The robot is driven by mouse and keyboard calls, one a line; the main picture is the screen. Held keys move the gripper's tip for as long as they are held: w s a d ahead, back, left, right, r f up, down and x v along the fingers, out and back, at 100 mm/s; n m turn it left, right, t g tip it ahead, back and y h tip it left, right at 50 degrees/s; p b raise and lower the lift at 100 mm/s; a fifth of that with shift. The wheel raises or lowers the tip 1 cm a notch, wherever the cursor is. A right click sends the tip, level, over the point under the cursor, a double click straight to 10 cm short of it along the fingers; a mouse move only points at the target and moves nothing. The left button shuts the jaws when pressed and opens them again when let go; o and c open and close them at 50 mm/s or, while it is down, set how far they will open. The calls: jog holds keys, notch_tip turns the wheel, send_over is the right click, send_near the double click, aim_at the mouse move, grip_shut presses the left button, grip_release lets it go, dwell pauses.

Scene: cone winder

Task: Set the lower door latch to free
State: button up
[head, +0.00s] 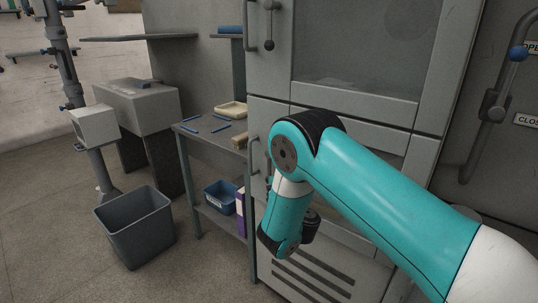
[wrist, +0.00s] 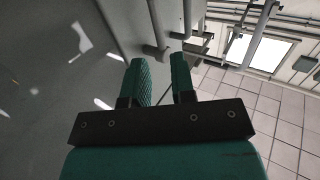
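The lower door (head: 266,115) of the grey cabinet is mostly behind my arm in the head view. Its bar handle (head: 254,155) shows at the door's left edge. The lower latch is mostly or wholly hidden there by my arm, so its setting cannot be told. My gripper (wrist: 165,68) is hidden in the head view. In the wrist view its two green fingers are apart with nothing between them. Grey metal fittings (wrist: 156,48) stand just beyond the fingertips, close to a grey panel; I cannot tell whether one is the latch.
The upper door has its own latch (head: 268,42) with a dark knob. A small table (head: 205,140) with blue rods stands left of the cabinet, with a blue bin (head: 220,197) on its lower shelf. A grey bin (head: 135,228) stands on the floor. A pipe lever (head: 495,100) is at right.

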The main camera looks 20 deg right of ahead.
jog(key=shift+w+d+r+p, duration=0.1)
jog(key=shift+w+r+p, duration=0.2)
jog(key=shift+p, duration=2.45)
jog(key=shift+w+a+f+p, duration=0.15)
jog(key=shift+w+p, duration=0.4)
jog(key=shift+w, duration=1.65)
jog(key=shift+w+a+f+p, duration=0.1)
jog(key=shift+w+f+p, duration=0.3)
jog(key=shift+w, duration=1.75)
jog(key=shift+r, duration=0.1)
jog(key=shift+c, duration=0.3)
grip_shut()
